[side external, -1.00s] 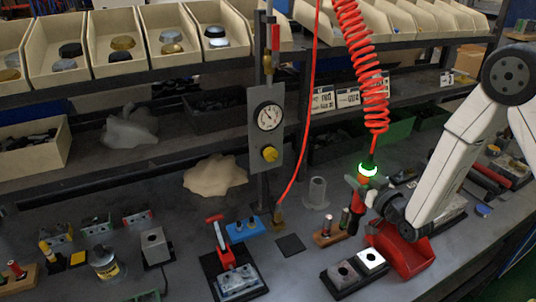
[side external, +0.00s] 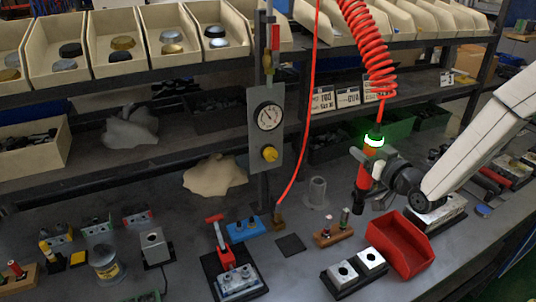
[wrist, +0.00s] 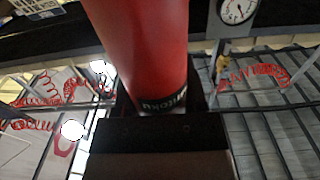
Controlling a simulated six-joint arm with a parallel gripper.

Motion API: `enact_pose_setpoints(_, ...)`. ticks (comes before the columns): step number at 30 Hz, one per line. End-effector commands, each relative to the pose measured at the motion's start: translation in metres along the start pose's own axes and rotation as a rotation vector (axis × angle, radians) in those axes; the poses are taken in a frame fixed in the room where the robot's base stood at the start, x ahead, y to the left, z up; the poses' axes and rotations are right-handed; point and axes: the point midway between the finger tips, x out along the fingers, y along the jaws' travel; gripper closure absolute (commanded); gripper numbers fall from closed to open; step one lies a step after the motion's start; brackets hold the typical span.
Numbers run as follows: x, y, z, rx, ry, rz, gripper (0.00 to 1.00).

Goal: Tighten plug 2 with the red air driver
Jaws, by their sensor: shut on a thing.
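The red air driver (side external: 366,168) hangs upright on a red coiled hose (side external: 366,45), with a lit green ring at its top. My gripper (side external: 372,178) is shut around the driver's body and holds it above the bench, behind the red bin. In the wrist view the driver's red body (wrist: 140,45) fills the upper middle, above the dark jaws. A metal valve block (side external: 238,280) sits in a black fixture with a red-handled clamp (side external: 222,245), at the front, left of the driver. I cannot tell which plug is number 2. The driver's tip is apart from that block.
A red bin (side external: 400,245) stands below the gripper. Two pale blocks with dark holes (side external: 356,268) sit left of it. A wooden stand with small upright parts (side external: 333,236) is near the driver. A gauge panel (side external: 266,130) and post rise behind the clamp.

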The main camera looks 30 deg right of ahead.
Motion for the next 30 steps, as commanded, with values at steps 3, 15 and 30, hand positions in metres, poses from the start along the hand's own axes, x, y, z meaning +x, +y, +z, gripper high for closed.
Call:
enact_pose_setpoints(3,0.001,0.000,-0.017,0.000,0.009,0.000,1.00)
enact_pose_setpoints(15,0.004,-0.009,-0.046,0.000,0.006,-0.018,1.00)
enact_pose_setpoints(30,0.032,-0.117,-0.045,-0.003,0.006,-0.205,1.00)
